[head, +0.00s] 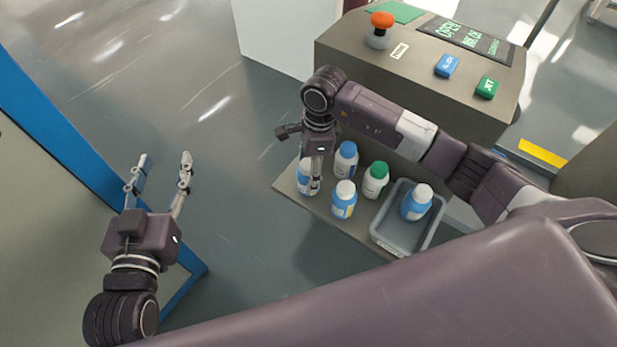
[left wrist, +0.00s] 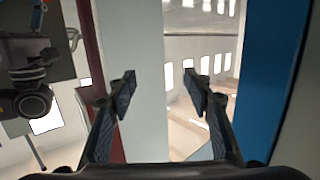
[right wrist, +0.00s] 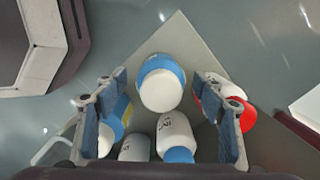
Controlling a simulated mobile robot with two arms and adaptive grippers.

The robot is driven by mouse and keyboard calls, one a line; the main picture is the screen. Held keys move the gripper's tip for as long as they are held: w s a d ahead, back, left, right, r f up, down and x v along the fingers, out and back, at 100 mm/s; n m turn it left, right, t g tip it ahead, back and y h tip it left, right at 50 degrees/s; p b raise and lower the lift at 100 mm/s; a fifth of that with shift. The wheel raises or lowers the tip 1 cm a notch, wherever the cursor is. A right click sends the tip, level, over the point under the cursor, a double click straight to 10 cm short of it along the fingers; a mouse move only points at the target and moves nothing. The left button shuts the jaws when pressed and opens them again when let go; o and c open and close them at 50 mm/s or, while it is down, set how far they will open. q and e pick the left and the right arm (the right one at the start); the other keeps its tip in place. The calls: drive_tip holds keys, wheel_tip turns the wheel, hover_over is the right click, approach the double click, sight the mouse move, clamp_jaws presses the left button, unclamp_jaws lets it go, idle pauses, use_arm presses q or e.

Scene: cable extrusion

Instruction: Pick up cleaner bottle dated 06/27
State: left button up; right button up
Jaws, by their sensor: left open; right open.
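Several bottles stand on a shelf. Another blue bottle (head: 303,184) is partly hidden behind my right gripper (head: 314,187). I cannot read any date. The right wrist view shows a white-topped blue bottle (right wrist: 161,88) between the open fingers of my right gripper (right wrist: 162,84), with no grip visible. My left gripper (head: 166,157) is open and empty, away from the bottles.
A grey tray (head: 438,226) holds another blue bottle (head: 417,202). In the right wrist view a red-and-white bottle (right wrist: 248,121) sits by the right finger.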

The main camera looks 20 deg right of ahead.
sight(306, 176)
drive_tip(key=f, duration=0.2)
drive_tip(key=f+b, duration=0.1)
drive_tip(key=shift+w+a+f, duration=0.1)
drive_tip(key=shift+a+f, duration=0.15)
drive_tip(key=c, duration=1.4)
use_arm(q)
wheel_tip(306, 176, up, 6)
drive_tip(key=d+t+h, duration=0.1)
drive_tip(key=t, duration=0.2)
drive_tip(key=shift+w+r, duration=0.2)
use_arm(e)
drive_tip(key=shift+r, duration=0.2)
